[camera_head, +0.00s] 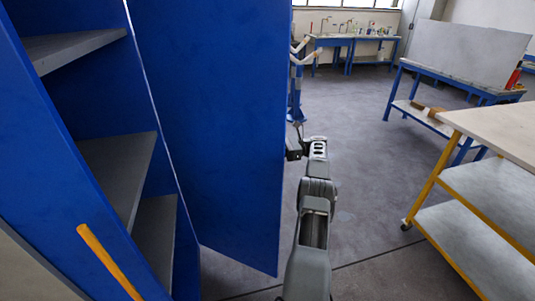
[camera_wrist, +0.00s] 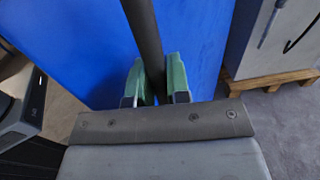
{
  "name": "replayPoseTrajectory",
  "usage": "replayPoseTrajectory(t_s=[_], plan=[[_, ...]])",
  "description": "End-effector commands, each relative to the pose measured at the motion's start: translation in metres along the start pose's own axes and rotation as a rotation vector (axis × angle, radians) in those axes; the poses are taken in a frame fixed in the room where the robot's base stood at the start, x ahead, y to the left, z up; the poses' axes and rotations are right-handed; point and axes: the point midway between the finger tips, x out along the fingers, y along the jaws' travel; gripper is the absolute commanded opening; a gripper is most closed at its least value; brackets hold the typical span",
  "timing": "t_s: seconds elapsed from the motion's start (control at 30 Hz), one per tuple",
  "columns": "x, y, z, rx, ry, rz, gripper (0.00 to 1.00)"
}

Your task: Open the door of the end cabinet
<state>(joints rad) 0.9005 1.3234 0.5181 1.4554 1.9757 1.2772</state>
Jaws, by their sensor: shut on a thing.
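The blue end cabinet (camera_head: 60,165) stands at the left of the head view, with its grey shelves (camera_head: 118,170) showing inside. Its blue door (camera_head: 215,130) stands swung wide open, its free edge out over the floor. The door's blue face also fills much of the wrist view (camera_wrist: 205,45). My gripper (camera_wrist: 157,88) has its green-padded fingers on both sides of a dark bar handle (camera_wrist: 143,35) and is shut on it. In the head view my gripper (camera_head: 294,150) is at the door's free edge, and the door partly hides it.
A yellow bar (camera_head: 108,262) is at the cabinet's lower front. A yellow-framed trolley (camera_head: 490,195) stands at the right, with a blue workbench (camera_head: 440,85) behind it. Further benches (camera_head: 352,42) line the back. The floor (camera_head: 365,190) between door and trolley is clear.

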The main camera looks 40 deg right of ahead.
Motion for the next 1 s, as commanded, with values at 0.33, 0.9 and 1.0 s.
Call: replayPoseTrajectory(t_s=[0.33, 0.9, 1.0], plan=[[-0.0045, 0.0007, 0.0004, -0.001, 0.005, 0.002, 0.0], [-0.0045, 0.0009, -0.0004, 0.0, 0.004, 0.002, 0.41], [-0.0049, 0.0009, -0.0002, 0.0, 0.004, 0.001, 0.41]])
